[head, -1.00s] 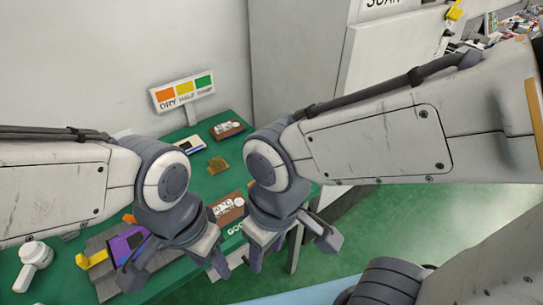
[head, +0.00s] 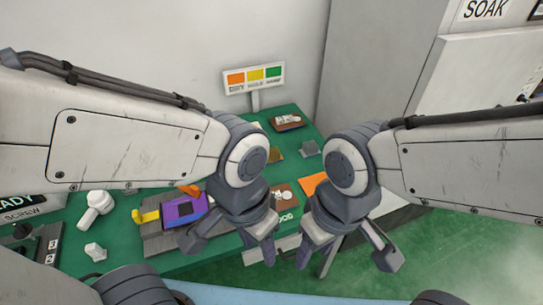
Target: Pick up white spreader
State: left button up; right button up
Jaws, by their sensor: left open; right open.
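A white tool (head: 95,209) with a rounded head and a short handle lies on the green table (head: 122,236) at the left in the head view. A smaller white piece (head: 95,252) lies below it. I cannot tell for certain which one is the spreader. My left gripper (head: 231,246) is open and empty, pointing down near the table's front edge, well to the right of both white things. My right gripper (head: 346,256) is open and empty, past the table's front right edge.
A purple device (head: 182,209) with a yellow part (head: 146,216) sits on a grey board (head: 160,245), beside my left gripper. Brown trays (head: 287,123) and an orange sheet (head: 312,184) lie further back. A dry-half colour sign (head: 253,77) stands at the rear.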

aim_at(94, 250)
jog(key=u, duration=1.6)
